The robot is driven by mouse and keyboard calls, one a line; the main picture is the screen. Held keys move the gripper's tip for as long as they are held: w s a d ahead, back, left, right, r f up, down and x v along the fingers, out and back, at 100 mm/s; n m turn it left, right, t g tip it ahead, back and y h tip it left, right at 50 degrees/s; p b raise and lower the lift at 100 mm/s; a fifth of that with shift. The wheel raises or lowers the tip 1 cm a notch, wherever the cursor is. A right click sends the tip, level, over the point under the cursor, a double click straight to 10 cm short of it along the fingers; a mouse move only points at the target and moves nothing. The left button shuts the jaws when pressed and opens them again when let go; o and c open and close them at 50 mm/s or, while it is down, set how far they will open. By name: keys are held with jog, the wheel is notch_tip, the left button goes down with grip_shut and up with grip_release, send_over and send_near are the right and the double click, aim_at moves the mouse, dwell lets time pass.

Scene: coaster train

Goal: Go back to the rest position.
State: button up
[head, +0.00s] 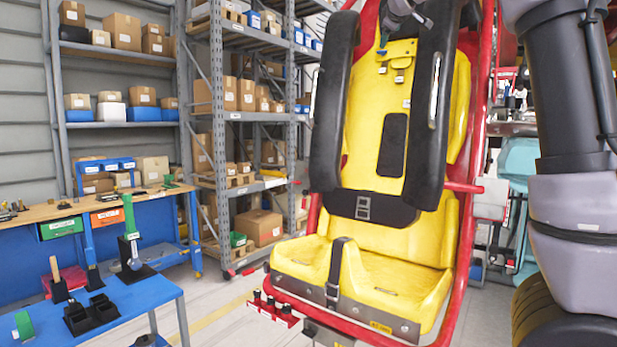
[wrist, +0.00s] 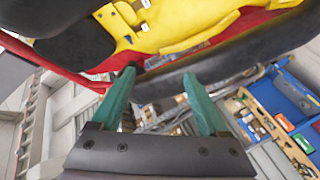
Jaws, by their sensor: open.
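My gripper (wrist: 160,74) shows in the wrist view with two green fingers apart and nothing between them. A black padded restraint (wrist: 225,62) of the coaster seat passes just beyond the fingertips; I cannot tell whether they touch it. The yellow seat (wrist: 185,25) is above it in that view. In the head view the yellow seat (head: 365,270) has a red frame, and its two black padded restraints (head: 335,110) stand in front of the backrest. My arm (head: 575,90) rises along the right edge; the fingers are not clearly visible in the head view.
A blue table (head: 150,290) with black holders and tools stands at the lower left. A workbench (head: 100,205) with green and orange bins is behind it. Grey shelving (head: 215,100) with boxes fills the back left. The floor (head: 215,300) between table and seat is partly clear.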

jog(key=s+d+f+m+g+y, duration=0.1)
jog(key=s+d+f+m+g, duration=0.2)
jog(key=s+f, duration=0.45)
jog(key=s+d+f+m+g+y, duration=0.1)
jog(key=s+d+f+m+g, duration=0.1)
jog(key=s+d+f+m, duration=0.5)
jog(key=s+a+f+m+g, duration=0.1)
jog(key=s+a+f, duration=0.4)
jog(key=s+f, duration=0.6)
jog(key=s+a+f+m+g+y, duration=0.1)
jog(key=s+a+f, duration=0.4)
jog(key=s+f, duration=0.6)
jog(key=s+m+g, duration=0.1)
jog(key=s+g, duration=0.1)
jog(key=s, duration=0.3)
jog(key=shift+y, duration=0.3)
